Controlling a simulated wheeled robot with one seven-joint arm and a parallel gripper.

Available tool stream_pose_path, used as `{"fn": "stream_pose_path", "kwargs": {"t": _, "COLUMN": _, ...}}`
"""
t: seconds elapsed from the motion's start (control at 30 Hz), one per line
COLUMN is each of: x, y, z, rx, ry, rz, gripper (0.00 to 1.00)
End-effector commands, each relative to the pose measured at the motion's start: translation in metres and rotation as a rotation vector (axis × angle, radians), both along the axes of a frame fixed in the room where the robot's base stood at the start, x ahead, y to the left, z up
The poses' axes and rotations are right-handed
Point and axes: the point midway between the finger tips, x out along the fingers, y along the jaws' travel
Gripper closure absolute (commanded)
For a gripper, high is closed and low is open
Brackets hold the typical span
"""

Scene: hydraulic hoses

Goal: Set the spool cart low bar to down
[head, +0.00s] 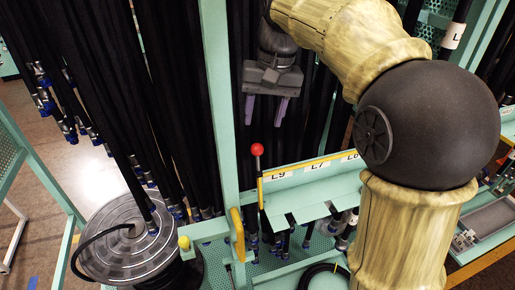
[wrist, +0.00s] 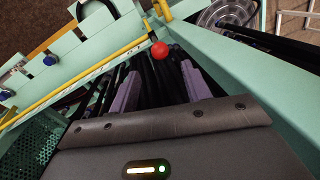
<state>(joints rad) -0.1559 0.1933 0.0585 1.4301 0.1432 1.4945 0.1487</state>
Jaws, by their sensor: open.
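A bar with a red ball knob (head: 257,150) stands upright at the left end of the teal hose rack's label rail in the head view, with a yellow strip below the knob. I take it to be the low bar, but no label confirms this. The red ball (wrist: 159,48) also shows just beyond the fingertips in the wrist view. My gripper (head: 265,111) points down above and slightly right of the knob, its two purple fingers apart and empty. In the wrist view my gripper (wrist: 161,70) shows the gap between its fingers, with no contact visible on the ball.
A teal upright post (head: 218,100) stands close left of the knob. A yellow handle (head: 237,235) sits below it. Black hoses (head: 110,100) hang densely at left and behind the gripper. A round metal spool (head: 125,240) is at lower left. A label rail (head: 310,168) extends right.

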Motion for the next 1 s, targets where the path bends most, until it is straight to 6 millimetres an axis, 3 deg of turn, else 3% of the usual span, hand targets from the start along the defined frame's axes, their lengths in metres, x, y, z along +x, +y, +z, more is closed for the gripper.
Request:
{"fn": "stream_pose_path", "kwargs": {"t": 0.6, "x": -0.002, "y": 0.013, "z": -0.092, "rx": -0.001, "ry": 0.003, "rz": -0.002, "gripper": 0.52}}
{"fn": "stream_pose_path", "kwargs": {"t": 0.97, "x": -0.002, "y": 0.014, "z": -0.099, "rx": 0.0, "ry": 0.0, "rz": -0.002, "gripper": 0.52}}
{"fn": "stream_pose_path", "kwargs": {"t": 1.0, "x": -0.002, "y": 0.014, "z": -0.099, "rx": 0.0, "ry": 0.0, "rz": -0.001, "gripper": 0.58}}
